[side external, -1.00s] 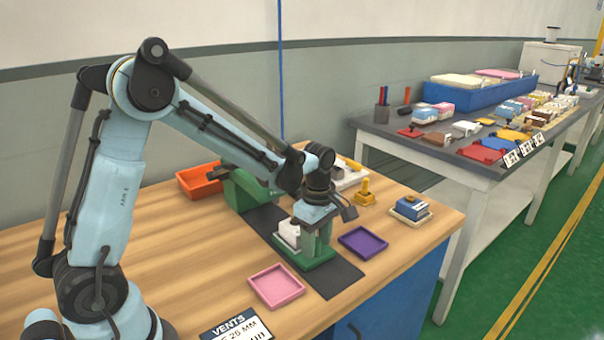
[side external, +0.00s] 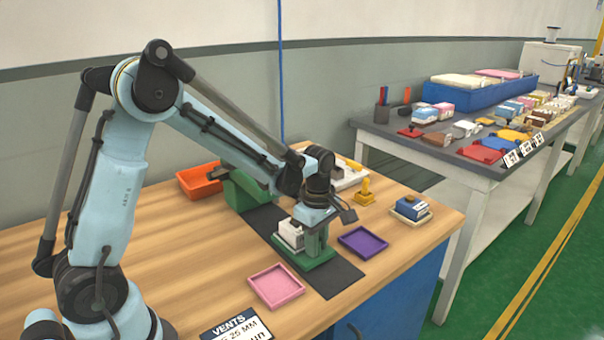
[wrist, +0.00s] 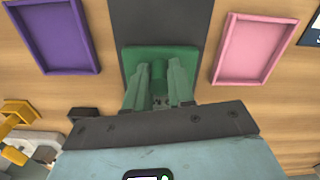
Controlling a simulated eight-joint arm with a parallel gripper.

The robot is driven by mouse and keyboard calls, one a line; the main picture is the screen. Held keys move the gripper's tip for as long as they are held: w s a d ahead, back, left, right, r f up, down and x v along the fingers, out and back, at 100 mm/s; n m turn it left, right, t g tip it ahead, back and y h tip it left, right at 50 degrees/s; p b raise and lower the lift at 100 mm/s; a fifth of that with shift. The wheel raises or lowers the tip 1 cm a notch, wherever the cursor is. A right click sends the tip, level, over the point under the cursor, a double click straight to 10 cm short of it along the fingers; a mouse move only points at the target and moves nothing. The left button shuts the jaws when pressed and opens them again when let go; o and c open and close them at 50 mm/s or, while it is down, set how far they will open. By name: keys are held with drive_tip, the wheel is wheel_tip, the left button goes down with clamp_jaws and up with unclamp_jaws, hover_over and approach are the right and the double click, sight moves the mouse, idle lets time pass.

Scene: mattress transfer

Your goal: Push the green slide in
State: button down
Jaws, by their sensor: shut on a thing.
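The green slide (side external: 316,262) lies on the dark strip, in front of the green housing (side external: 243,190). It also shows in the wrist view (wrist: 186,55), with an upright green post (wrist: 158,72) between my fingers. My gripper (side external: 315,245) points down over the slide and is shut on the post; the fingers (wrist: 158,88) show on both sides of it in the wrist view. A white block (side external: 291,234) sits on the slide beside my gripper, on the housing side. My gripper partly hides the block and the post.
A pink tray (side external: 276,301) and a purple tray (side external: 362,258) flank the dark strip (side external: 343,281). An orange tray (side external: 203,189), a yellow piece (side external: 365,199) and a blue block (side external: 409,208) stand on the wooden bench. The strip's front end is clear.

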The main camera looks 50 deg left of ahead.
drive_tip(key=a, duration=0.4)
drive_tip(key=shift+a, duration=0.3)
drive_tip(key=c, duration=1)
unclamp_jaws()
wheel_tip(320, 180, up, 12)
drive_tip(key=shift+r, duration=0.1)
drive_tip(key=shift+d, duration=0.1)
